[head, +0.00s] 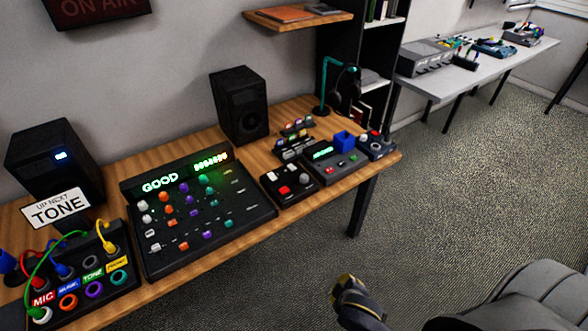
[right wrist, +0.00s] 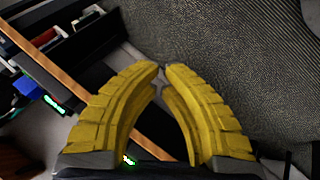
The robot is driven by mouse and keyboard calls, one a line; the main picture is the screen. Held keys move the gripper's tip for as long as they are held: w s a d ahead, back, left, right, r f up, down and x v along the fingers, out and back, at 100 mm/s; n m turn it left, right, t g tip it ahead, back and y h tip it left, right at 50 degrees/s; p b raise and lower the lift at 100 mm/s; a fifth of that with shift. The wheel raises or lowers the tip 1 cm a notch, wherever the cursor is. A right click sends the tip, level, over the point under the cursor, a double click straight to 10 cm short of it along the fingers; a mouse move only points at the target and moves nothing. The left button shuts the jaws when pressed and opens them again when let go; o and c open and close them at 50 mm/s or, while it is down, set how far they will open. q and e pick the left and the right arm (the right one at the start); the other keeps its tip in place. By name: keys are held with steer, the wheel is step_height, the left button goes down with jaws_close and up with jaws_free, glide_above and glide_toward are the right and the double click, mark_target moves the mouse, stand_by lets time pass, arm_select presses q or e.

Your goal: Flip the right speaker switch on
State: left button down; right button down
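The right speaker (head: 240,105) is a black box standing at the back of the wooden desk, with no light showing on its front. I cannot make out its switch. The left speaker (head: 50,155) has a lit blue light on its front. My right gripper (head: 345,284) is off the desk's front edge, over the floor, well apart from the right speaker. In the right wrist view its yellow fingers (right wrist: 162,70) curve together with their tips almost meeting and nothing between them. My left gripper is not in view.
A mixer (head: 205,235) reading GOOD sits between the speakers at the desk's front. Right of it are small control boxes (head: 290,180), a blue bin (head: 344,142) and a headphone stand (head: 322,90). A shelf (head: 298,20) hangs above. The sign (head: 57,208) and cable panel (head: 85,280) are left.

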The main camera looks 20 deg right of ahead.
steer(key=w+d+r+m+t+y, duration=0.1)
steer(key=w+r+t+y, duration=0.1)
steer(key=w+r, duration=0.5)
steer(key=w+d+r+m+t+y, duration=0.1)
steer(key=w+r, duration=0.6)
steer(key=w, duration=1)
steer(key=w+d+r+m+t+y, duration=0.1)
steer(key=w+r+m+t+y, duration=0.1)
steer(key=w+r, duration=0.4)
steer(key=w+t+y, duration=0.1)
steer(key=w, duration=0.4)
steer(key=shift+w+r+t, duration=0.3)
steer(key=shift+w+r, duration=0.1)
steer(key=shift+w, duration=0.1)
glide_above(294, 169)
step_height(294, 169, down, 3)
steer(key=shift+f, duration=0.2)
steer(key=shift+w+f, duration=0.2)
steer(key=shift+f, duration=0.75)
steer(key=shift+s+f, duration=0.15)
steer(key=shift+f, duration=0.95)
